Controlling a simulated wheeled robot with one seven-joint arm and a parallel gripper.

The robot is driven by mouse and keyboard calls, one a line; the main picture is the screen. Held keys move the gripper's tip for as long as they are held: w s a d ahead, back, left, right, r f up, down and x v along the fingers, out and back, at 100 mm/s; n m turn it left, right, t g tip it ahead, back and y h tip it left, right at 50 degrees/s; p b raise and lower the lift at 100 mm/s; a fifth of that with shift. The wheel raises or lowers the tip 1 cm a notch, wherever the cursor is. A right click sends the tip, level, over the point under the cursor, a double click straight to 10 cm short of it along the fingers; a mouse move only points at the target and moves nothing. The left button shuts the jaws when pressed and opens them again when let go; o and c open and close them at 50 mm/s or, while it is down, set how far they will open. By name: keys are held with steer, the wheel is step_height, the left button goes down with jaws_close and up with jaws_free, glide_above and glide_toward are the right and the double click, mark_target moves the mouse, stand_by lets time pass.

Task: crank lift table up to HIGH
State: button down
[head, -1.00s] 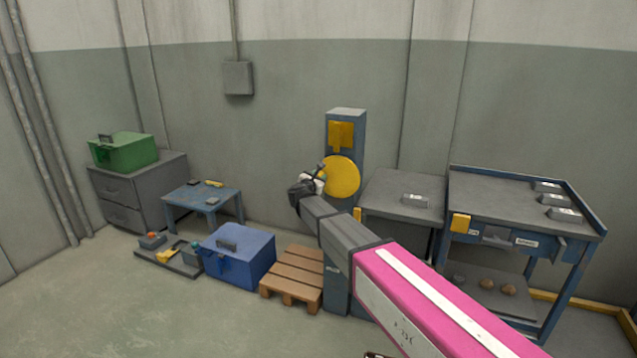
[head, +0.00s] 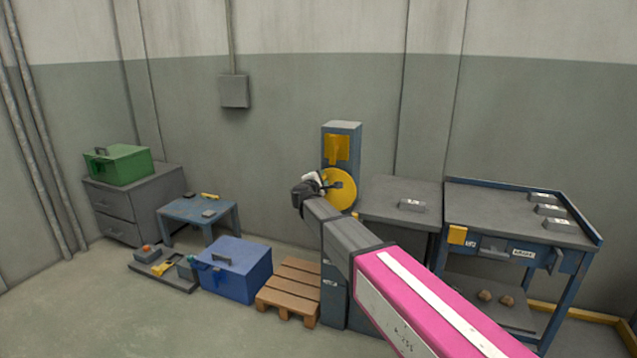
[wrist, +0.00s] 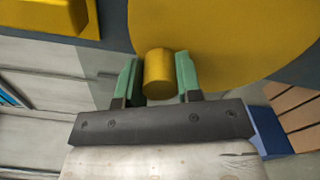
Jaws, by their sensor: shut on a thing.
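The lift table has a blue-grey column (head: 342,128) with a round yellow crank wheel (head: 347,203) on its front. A grey tabletop (head: 385,192) stands just right of the column, with a grey block (head: 411,205) on it. My gripper (head: 323,183) is at the left side of the wheel and covers part of it. In the wrist view, my green-padded fingers (wrist: 158,78) are shut on the yellow crank knob (wrist: 158,73), one on each side. The yellow wheel face (wrist: 225,35) lies right behind the knob.
A blue workbench (head: 485,215) with several grey bars stands close to the right. A wooden pallet (head: 290,287), a blue box (head: 235,270) and a small blue table (head: 195,212) lie left of the column. Open floor is at front left.

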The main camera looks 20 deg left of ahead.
steer(key=shift+d+r+m, duration=0.3)
steer(key=shift+d+m, duration=0.1)
steer(key=shift+m, duration=0.3)
steer(key=c, duration=0.8)
jaws_free()
steer(key=s, duration=1.1)
steer(key=shift+a, duration=0.4)
